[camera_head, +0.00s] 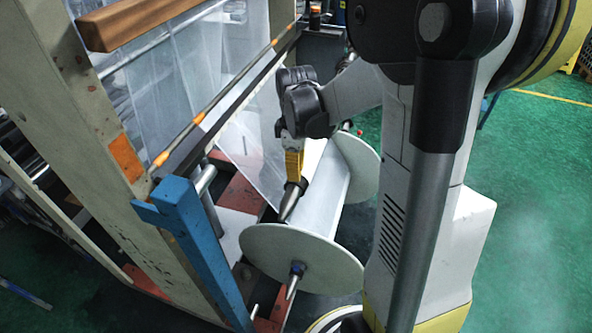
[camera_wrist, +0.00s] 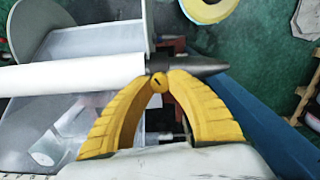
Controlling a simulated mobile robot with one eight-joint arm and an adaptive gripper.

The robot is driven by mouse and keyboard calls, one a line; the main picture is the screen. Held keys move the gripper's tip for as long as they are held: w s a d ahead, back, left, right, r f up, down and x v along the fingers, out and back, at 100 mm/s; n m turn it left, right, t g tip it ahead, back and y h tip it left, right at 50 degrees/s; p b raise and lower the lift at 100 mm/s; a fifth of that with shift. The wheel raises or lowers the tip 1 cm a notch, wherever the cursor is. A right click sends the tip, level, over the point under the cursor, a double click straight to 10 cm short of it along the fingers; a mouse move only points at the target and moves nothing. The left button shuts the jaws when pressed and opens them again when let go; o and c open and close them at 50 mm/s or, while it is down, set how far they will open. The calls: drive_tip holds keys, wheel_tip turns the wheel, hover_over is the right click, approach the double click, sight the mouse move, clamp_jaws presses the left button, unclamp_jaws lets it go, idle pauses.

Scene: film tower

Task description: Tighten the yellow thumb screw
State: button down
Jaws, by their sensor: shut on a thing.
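The yellow thumb screw (camera_wrist: 158,82) shows in the wrist view as a small round yellow head with a dark slot. It sits against the side of a dark grey tapered cone (camera_wrist: 200,66). My gripper (camera_wrist: 160,80) has its two curved yellow fingers closed on the screw head from both sides. In the head view my gripper (camera_head: 293,172) reaches down to the grey cone (camera_head: 291,203), above the roll. The screw cannot be made out there.
A white tube (camera_wrist: 70,76) runs left from the cone. A roll with white round flanges (camera_head: 285,262) lies below. A blue post (camera_head: 196,245) stands close on the left, beside the beige frame (camera_head: 100,150). Clear film (camera_head: 245,150) hangs behind. Green floor is open at right.

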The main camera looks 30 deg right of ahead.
drive_tip(key=m+b, duration=0.1)
drive_tip(key=m, duration=0.5)
drive_tip(key=shift+b, duration=0.35)
drive_tip(key=m+b, duration=0.1)
drive_tip(key=m, duration=0.4)
drive_tip(key=shift+m, duration=0.3)
drive_tip(key=m, duration=0.5)
drive_tip(key=shift+m+b, duration=0.3)
drive_tip(key=shift+b, duration=0.05)
drive_tip(key=m, duration=0.5)
drive_tip(key=m+b, duration=0.1)
drive_tip(key=m, duration=0.4)
drive_tip(key=shift+m, duration=0.4)
drive_tip(key=m, duration=1)
drive_tip(key=shift+m, duration=0.4)
drive_tip(key=m, duration=0.5)
drive_tip(key=shift+m, duration=0.4)
